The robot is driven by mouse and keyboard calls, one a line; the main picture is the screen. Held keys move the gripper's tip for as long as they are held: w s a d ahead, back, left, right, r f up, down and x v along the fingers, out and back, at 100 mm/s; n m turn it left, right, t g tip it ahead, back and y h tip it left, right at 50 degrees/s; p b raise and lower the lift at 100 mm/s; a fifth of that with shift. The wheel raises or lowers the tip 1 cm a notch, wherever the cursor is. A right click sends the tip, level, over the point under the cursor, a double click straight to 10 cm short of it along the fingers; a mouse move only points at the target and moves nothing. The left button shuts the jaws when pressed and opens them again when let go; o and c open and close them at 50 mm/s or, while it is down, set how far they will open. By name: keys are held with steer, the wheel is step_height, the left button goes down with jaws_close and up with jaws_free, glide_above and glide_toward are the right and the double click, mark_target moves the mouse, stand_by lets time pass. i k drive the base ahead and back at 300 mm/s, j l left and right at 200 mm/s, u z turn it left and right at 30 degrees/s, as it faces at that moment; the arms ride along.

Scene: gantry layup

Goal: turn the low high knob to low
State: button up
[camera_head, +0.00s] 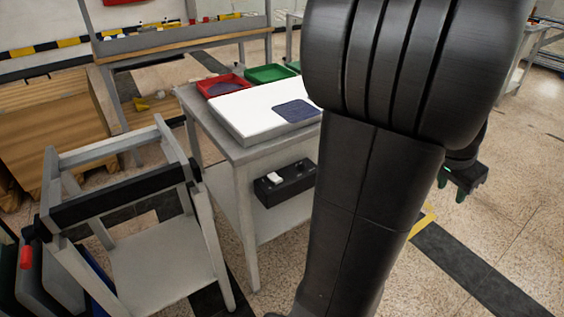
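A black control box (286,184) is fixed to the side of the grey table, below its top. It carries a white rocker-like part (275,178) at its left and a small dark raised part (300,167) further right, which may be the low high knob. Its labels and setting are too small to read. My gripper (452,189) is at the right, behind my arm, well apart from the box. Its two green-tipped fingers are spread, with nothing seen between them. My arm stands just right of the box and hides the table's right part.
The grey table (243,154) bears a white slab (258,108) with a dark blue patch, a red tray (221,86) and a green tray (268,74). A grey frame cart (168,262) stands close at the left. Floor shows clear at the right, around my gripper.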

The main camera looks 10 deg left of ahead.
mark_target(301, 167)
steer(key=u, duration=0.45)
steer(key=l+u, duration=0.15)
steer(key=u, duration=0.3)
steer(key=l+u, duration=0.1)
steer(key=u, duration=0.35)
steer(key=i+l+u, duration=0.1)
steer(key=u, duration=0.4)
steer(key=l+u, duration=0.35)
steer(key=k+l+u, duration=0.15)
steer(key=l+u, duration=0.2)
steer(key=k+l+u, duration=0.15)
steer(key=u, duration=0.15)
steer(key=k+l+u, duration=0.2)
steer(key=l+u, duration=0.15)
steer(key=k+l, duration=0.4)
steer(key=l+u, duration=0.05)
steer(key=l, duration=0.05)
